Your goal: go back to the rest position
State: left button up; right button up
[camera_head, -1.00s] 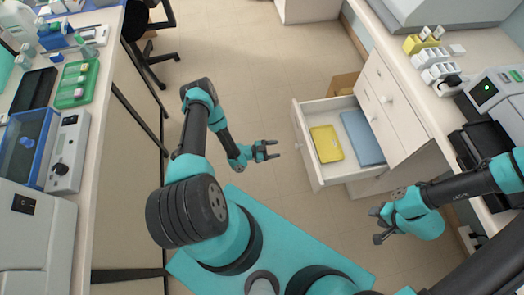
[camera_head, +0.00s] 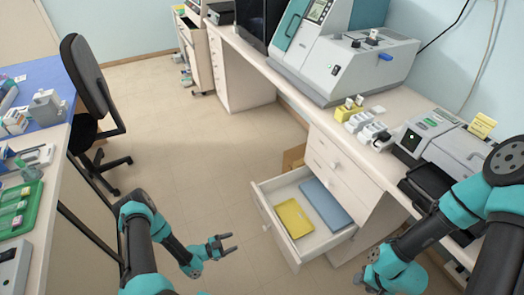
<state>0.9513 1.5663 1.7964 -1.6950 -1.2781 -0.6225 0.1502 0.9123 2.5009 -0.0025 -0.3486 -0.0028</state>
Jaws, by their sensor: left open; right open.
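My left gripper (camera_head: 228,245) is open and empty. It hangs over the floor to the left of the open drawer and points right. My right gripper (camera_head: 368,278) is open at the lower right, below the drawer and beside the right-hand bench. Its fingers are small and partly cut off near the bottom edge.
The right bench (camera_head: 318,113) carries a large grey machine (camera_head: 345,68), small white and yellow holders (camera_head: 349,109) and another device (camera_head: 440,140). The left bench bears a green rack (camera_head: 20,208). A black chair (camera_head: 92,100) stands at the left. The middle floor (camera_head: 190,140) is clear.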

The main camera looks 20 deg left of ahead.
pick_arm(q)
jog(key=w+d+r+n+g+y, duration=0.3)
jog(key=w+r+n+g+y, duration=0.25)
jog(key=r+n, duration=0.2)
jog(key=s+d+r+n+g+y, duration=0.2)
jog(key=s+r, duration=0.4)
jog(key=r, duration=0.1)
jog(key=s+d+r+n+g+y, duration=0.2)
jog(key=s+d+r+n+g, duration=0.1)
jog(key=s+r, duration=0.4)
jog(key=shift+s+r+n+g, duration=0.2)
jog(key=shift+r+n+g, duration=0.1)
jog(key=shift+n+g, duration=0.05)
